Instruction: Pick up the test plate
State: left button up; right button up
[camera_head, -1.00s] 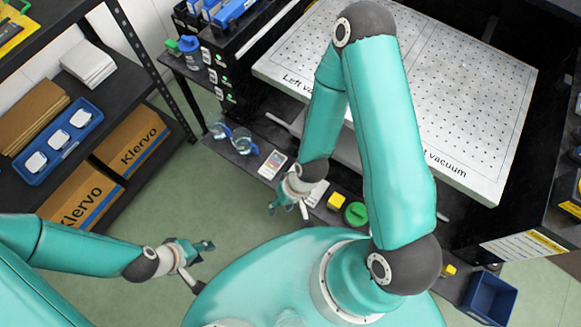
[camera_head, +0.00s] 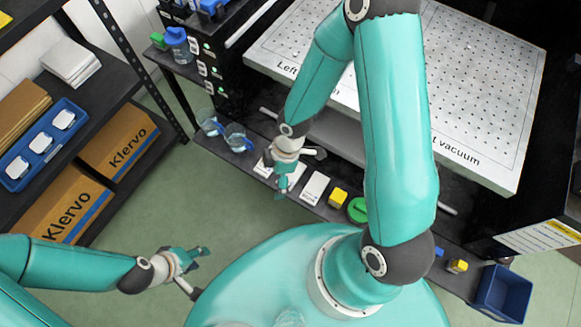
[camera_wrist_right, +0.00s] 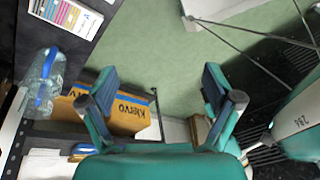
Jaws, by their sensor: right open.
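A thin card with a coloured print lies on the dark low shelf below the white vacuum table. It shows at the upper left of the right wrist view (camera_wrist_right: 68,14); in the head view my right gripper partly covers it. A plain white card (camera_head: 315,188) lies just right of it. I cannot tell which of these is the test plate. My right gripper (camera_head: 281,189) is above the shelf's front edge by the printed card; its spread fingers show empty in the wrist view (camera_wrist_right: 158,90). My left gripper (camera_head: 200,254) hangs over the floor at lower left, seemingly empty, its opening unclear.
A yellow block (camera_head: 338,197) and a green round thing (camera_head: 358,210) are right of the cards. A blue bin (camera_head: 501,293) is at lower right. The vacuum table (camera_head: 490,110) overhangs the shelf. Klervo boxes (camera_head: 118,150) are at left.

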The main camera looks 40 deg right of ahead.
jog(key=w+d+n+h+b, duration=0.3)
jog(key=w+d+n, duration=0.1)
jog(key=d+n, duration=0.45)
jog(key=b, duration=0.5)
send_over(291, 176)
jog(key=shift+n, duration=0.45)
jog(key=f, duration=1)
jog(key=shift+d+f, duration=0.2)
jog(key=shift+f, duration=0.05)
jog(key=shift+a+f+b, duration=0.2)
jog(key=shift+f+b, duration=0.85)
jog(key=shift+f, duration=1.85)
pick_arm(q)
notch_tip(291, 176, down, 11)
jog(key=shift+f, duration=0.2)
pick_arm(e)
jog(key=c, duration=1.3)
jog(key=shift+r, duration=0.1)
